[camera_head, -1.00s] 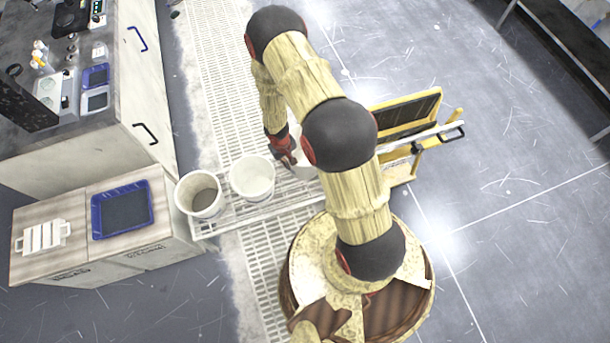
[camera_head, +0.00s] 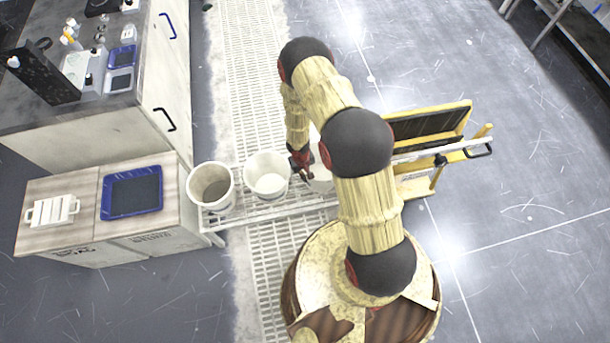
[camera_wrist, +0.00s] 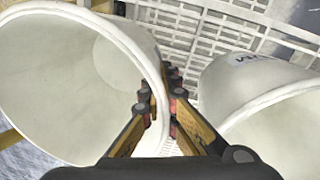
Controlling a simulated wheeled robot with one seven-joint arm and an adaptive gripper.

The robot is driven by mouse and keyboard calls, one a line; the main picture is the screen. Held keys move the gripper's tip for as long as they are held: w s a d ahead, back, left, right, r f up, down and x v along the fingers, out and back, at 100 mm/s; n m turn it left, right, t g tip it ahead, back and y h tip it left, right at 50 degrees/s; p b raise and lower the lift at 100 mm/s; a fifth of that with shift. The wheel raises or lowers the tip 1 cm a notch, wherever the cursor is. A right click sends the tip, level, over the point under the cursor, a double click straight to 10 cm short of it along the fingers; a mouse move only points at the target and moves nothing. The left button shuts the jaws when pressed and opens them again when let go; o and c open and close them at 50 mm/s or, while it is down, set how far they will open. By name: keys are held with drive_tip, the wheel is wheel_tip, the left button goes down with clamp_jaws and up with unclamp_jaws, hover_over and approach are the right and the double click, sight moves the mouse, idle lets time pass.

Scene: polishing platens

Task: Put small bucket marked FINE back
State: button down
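Three white buckets stand on a slatted rack: a left one with grey contents (camera_head: 211,188), a middle one (camera_head: 268,177), and a right one (camera_head: 321,178) partly hidden by my arm. My gripper (camera_head: 301,163) is low between the middle and right buckets. In the wrist view, my gripper (camera_wrist: 162,103) has its fingers apart, one on each side of the rim of the left-hand bucket (camera_wrist: 60,85). A firm grip on the wall does not show. Another bucket (camera_wrist: 262,100) beside it carries dark, partly visible lettering that I cannot read for sure.
The slatted rack (camera_head: 270,211) juts over the floor grating. A low cabinet with a blue tray (camera_head: 132,192) and a white slatted holder (camera_head: 52,211) stands left. A yellow-framed cart (camera_head: 432,150) is close right of the buckets. Open floor lies farther right.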

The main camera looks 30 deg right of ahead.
drive_tip(key=shift+f, duration=0.15)
drive_tip(key=c, duration=2)
unclamp_jaws()
drive_tip(key=shift+c, duration=0.2)
